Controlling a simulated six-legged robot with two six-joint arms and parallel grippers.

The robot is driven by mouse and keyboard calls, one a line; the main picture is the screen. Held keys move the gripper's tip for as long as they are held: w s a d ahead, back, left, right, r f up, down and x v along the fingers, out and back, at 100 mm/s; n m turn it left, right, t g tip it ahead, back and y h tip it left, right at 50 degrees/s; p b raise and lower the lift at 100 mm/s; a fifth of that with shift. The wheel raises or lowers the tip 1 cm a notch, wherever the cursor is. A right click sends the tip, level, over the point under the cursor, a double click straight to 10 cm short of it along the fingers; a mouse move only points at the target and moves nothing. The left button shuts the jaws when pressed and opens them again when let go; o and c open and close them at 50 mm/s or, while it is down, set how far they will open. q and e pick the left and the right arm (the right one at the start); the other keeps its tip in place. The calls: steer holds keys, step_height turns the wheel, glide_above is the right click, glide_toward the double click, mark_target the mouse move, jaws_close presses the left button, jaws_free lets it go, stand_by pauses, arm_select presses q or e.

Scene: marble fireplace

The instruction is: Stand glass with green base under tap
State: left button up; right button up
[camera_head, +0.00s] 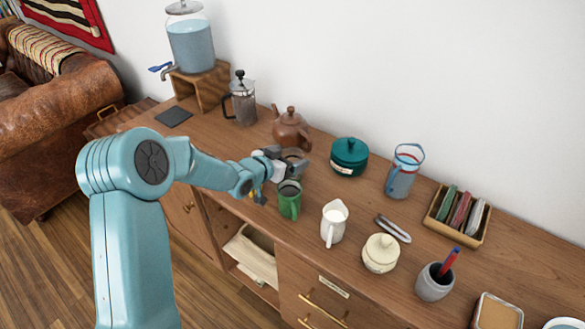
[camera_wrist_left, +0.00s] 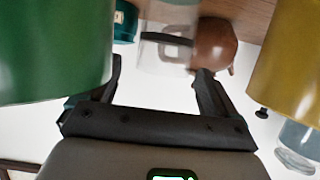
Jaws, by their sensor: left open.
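A clear glass (camera_head: 294,155) stands on the cabinet top in front of the brown teapot. It also shows in the left wrist view (camera_wrist_left: 165,52), ahead of the fingers; a green base cannot be made out. My left gripper (camera_head: 286,163) is open, with its fingers pointing at the glass and one to each side in the wrist view (camera_wrist_left: 158,78). I cannot tell whether they touch it. The tap (camera_head: 168,73), with a blue lever, sits low on the water dispenser (camera_head: 191,45), on a wooden stand at the back left. My right gripper is not in view.
The teapot (camera_head: 291,130) is close behind the glass.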

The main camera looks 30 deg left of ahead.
mark_target(298, 153)
arm_select(q)
steer(key=p+x, duration=0.1)
steer(key=x, duration=0.4)
steer(key=shift+a+f, duration=0.15)
steer(key=shift+s, duration=0.1)
steer(key=shift+c, duration=0.3)
steer(key=c, duration=1)
steer(key=shift+c, duration=1.2)
